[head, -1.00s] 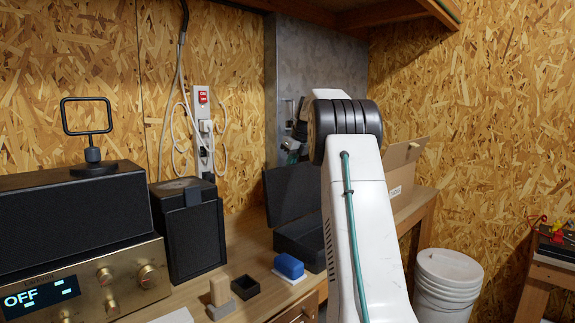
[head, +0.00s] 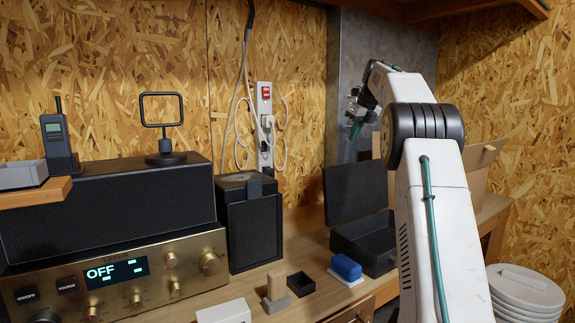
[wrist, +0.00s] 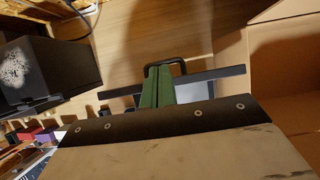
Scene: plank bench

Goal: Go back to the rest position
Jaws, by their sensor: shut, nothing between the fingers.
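My arm rises at the right of the head view, its elbow bent and its forearm reaching back toward the grey metal panel (head: 385,45). My gripper (head: 355,128) hangs at the forearm's end, small and partly dark, above the bench and above the open black case (head: 365,240). In the wrist view the green fingers of my gripper (wrist: 167,82) are together, with nothing between them. They point down over the bench, well above it.
A black box (head: 253,225) and a brass amplifier (head: 130,275) stand left. A blue block (head: 346,267), a wooden block (head: 276,286) and a small black tray (head: 301,284) lie in front. A cardboard box (head: 472,175) stands behind my arm. Power strip (head: 264,120) on the wall.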

